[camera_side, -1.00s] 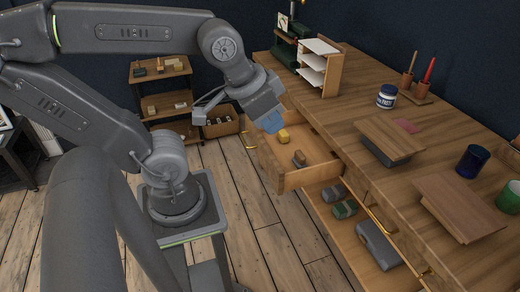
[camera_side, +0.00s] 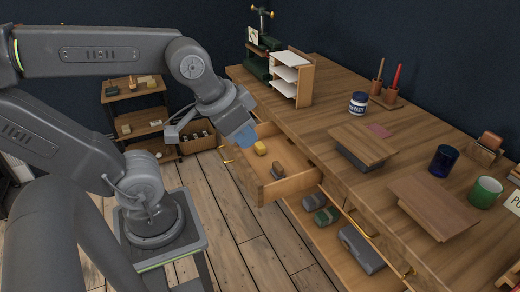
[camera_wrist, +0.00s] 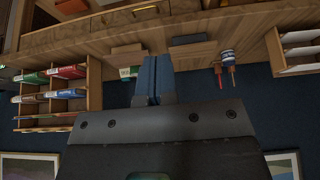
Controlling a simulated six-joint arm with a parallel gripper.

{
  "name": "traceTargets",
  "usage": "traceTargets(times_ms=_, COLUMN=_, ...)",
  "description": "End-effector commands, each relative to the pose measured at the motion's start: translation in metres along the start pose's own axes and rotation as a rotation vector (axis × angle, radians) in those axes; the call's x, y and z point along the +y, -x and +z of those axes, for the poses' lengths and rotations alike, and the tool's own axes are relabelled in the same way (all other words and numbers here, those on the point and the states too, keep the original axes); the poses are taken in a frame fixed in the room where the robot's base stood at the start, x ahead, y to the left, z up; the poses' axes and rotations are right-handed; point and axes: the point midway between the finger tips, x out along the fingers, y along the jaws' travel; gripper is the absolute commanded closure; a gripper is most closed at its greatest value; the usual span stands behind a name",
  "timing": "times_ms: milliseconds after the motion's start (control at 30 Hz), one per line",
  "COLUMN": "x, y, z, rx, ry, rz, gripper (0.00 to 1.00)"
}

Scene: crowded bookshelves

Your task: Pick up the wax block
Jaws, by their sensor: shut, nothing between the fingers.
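A yellow block (camera_side: 260,148), which looks like the wax block, lies in the open upper drawer (camera_side: 262,190) in the side view. A brown block (camera_side: 278,171) lies nearer the drawer front. My gripper (camera_side: 245,138) has blue fingers and is just left of the yellow block in the picture; its exact height above the drawer is hard to judge. In the wrist view the fingers (camera_wrist: 153,78) are together with nothing between them. The yellow block does not show in the wrist view.
A lower drawer (camera_side: 330,250) holds green and grey blocks and a grey case (camera_side: 361,249). The desk (camera_side: 330,105) above carries boards, a blue mug (camera_side: 443,161), a green mug (camera_side: 485,192) and a paste jar (camera_side: 358,103). A small shelf (camera_side: 140,117) stands behind.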

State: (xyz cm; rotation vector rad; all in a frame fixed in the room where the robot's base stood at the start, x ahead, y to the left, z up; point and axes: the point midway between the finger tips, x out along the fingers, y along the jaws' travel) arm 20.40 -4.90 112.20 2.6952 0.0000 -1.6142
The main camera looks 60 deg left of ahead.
Motion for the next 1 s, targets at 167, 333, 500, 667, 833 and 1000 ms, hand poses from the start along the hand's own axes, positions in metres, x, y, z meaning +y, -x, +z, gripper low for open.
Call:
traceTargets(times_ms=167, x=0.0000, y=0.0000, z=0.0000, rx=0.000, ry=0.000, rz=0.000, gripper=1.00)
traceTargets(times_ms=333, x=0.0000, y=0.0000, z=0.0000, rx=0.000, ry=0.000, rz=0.000, gripper=0.91)
traceTargets(times_ms=500, x=0.0000, y=0.0000, z=0.0000, rx=0.000, ry=0.000, rz=0.000, gripper=0.75)
traceTargets(times_ms=667, x=0.0000, y=0.0000, z=0.0000, rx=0.000, ry=0.000, rz=0.000, gripper=0.60)
traceTargets(times_ms=833, x=0.0000, y=0.0000, z=0.0000, rx=0.000, ry=0.000, rz=0.000, gripper=0.44)
traceTargets(times_ms=1000, x=0.0000, y=0.0000, z=0.0000, rx=0.000, ry=0.000, rz=0.000, gripper=0.34)
